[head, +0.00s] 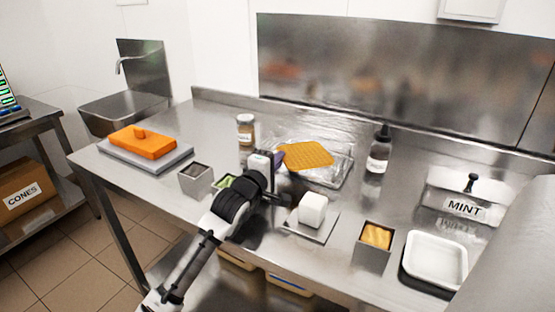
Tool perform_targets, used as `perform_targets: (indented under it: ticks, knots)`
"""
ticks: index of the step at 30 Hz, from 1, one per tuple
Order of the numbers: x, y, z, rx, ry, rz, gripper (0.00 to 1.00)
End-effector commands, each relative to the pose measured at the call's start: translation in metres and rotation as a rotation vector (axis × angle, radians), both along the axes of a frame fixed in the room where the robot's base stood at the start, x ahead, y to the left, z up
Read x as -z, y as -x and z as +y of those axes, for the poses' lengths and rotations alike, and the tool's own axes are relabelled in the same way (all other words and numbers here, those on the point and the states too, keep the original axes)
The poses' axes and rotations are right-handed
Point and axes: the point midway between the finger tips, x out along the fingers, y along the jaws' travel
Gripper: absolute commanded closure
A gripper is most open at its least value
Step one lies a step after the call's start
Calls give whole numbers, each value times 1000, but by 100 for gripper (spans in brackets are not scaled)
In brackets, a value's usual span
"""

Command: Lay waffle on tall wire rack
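The waffle (308,155) is a flat golden-orange piece with a grid pattern, right of my gripper in the head view. It shows over a silvery, wire-edged rack (343,178) at the middle of the steel counter. I cannot tell whether the waffle rests on this rack or is just above it. My gripper (279,158) is at the waffle's left edge, and its dark bluish fingertip meets that edge in the picture. The fingers are too small and partly hidden to show whether they are shut on the waffle.
A labelled jar (246,130) stands behind my gripper and a dark-capped bottle (379,150) right of the rack. A white block (313,209) on a plate, a steel container (375,246) and a white tray (436,259) stand in front.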

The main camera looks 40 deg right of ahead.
Motion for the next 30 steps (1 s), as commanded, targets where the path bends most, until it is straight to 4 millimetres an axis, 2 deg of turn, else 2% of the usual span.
perform_targets:
  ticks: [8,9,13,24,30]
  knots:
    - [4,0,0,0,0,1,100]
    - [3,0,0,0,0,-1,92]
    - [2,0,0,0,-1,-1,75]
    - [-3,0,0,0,-1,-3,74]
    - [2,12,32,-3,4,1,74]
